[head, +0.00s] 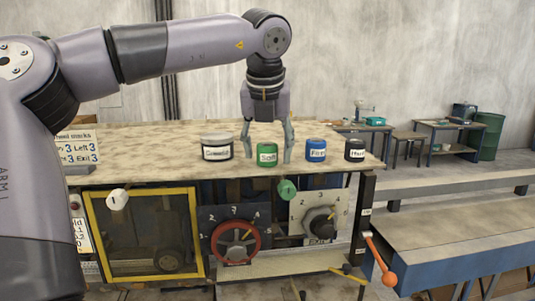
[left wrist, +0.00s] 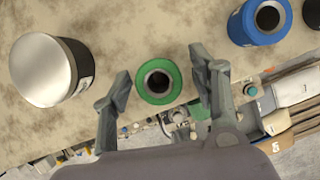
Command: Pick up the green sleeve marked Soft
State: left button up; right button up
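The green sleeve (head: 267,156) marked "Soft" stands upright near the front edge of the worktable. It shows as a green ring with a dark hole in the left wrist view (left wrist: 158,100). My left gripper (head: 268,152) points down with its fingers open, one on each side of the sleeve. In the left wrist view the gripper (left wrist: 160,88) has a gap between each finger and the sleeve. I cannot tell exactly how low the fingertips are. My right gripper is not in view.
A dark can with a silver lid (head: 217,147) stands left of the sleeve. A blue sleeve (head: 315,150) and a black sleeve marked "Hard" (head: 355,150) stand to the right. The worktable (head: 140,150) has free room at left. Dials and a yellow-framed panel (head: 145,235) are below its edge.

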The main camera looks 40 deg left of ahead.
pick_arm(q)
jog(key=shift+a, duration=0.1)
jog(key=c, duration=1.1)
